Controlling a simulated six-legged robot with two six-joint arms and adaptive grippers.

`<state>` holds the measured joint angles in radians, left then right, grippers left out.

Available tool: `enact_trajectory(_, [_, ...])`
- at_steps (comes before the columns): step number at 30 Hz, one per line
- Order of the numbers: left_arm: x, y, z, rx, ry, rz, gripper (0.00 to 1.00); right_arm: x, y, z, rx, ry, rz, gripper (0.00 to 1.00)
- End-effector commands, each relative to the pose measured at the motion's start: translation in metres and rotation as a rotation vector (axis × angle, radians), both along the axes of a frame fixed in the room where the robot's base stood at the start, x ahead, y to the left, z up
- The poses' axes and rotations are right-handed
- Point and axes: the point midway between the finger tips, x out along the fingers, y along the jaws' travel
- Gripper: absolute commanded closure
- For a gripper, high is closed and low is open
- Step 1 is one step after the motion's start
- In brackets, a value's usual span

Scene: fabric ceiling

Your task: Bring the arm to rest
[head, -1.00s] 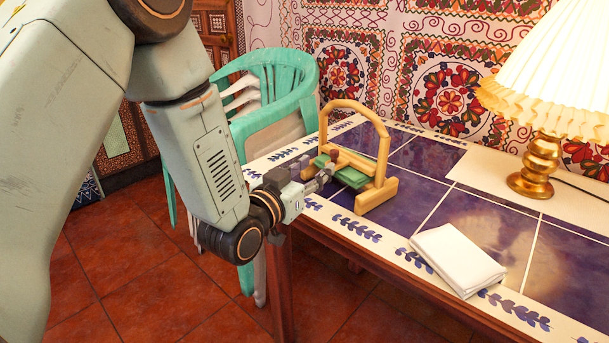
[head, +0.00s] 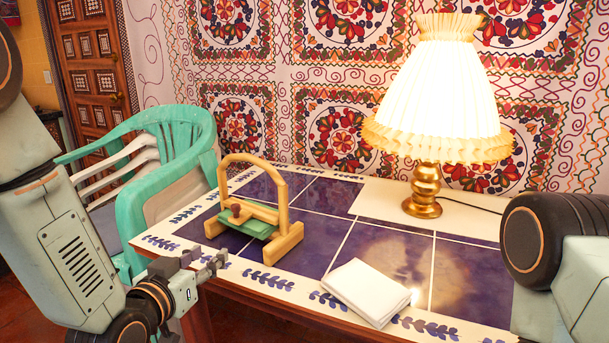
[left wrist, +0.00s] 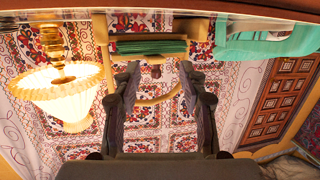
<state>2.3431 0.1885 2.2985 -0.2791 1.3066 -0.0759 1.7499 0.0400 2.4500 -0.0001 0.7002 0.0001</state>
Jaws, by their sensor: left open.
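My left gripper (head: 215,263) is open and empty at the front left edge of the tiled table (head: 385,253). It is in front of a wooden arched stand (head: 283,238) and apart from it. The stand holds a green piece (head: 248,226) with a small brown knob (head: 236,209). In the left wrist view, which looks upside down, the open fingers (left wrist: 160,85) frame the stand's arch with nothing between them. Part of my right arm shows at the right edge of the head view; its gripper is out of view.
A white folded cloth (head: 367,291) lies near the table's front edge. A lit lamp (head: 424,190) with a brass base stands at the back right, its cord running right. A green plastic chair (head: 133,205) stands left of the table. A patterned wall closes the back.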

Motion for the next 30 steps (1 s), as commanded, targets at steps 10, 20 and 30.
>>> enact_trajectory(10, [-0.14,0.009,-0.182,0.025,0.752,0.1,0.58,0.0,0.0,0.009,0.0,0.0,0.0,0.6])
enact_trajectory(20, [-0.319,0.013,-0.263,0.091,1.284,0.148,0.58,0.0,0.0,0.019,0.0,0.0,0.0,0.6])
enact_trajectory(30, [-0.362,0.012,-0.277,0.112,1.378,0.134,0.58,0.0,0.0,0.022,0.0,0.0,0.0,0.6])
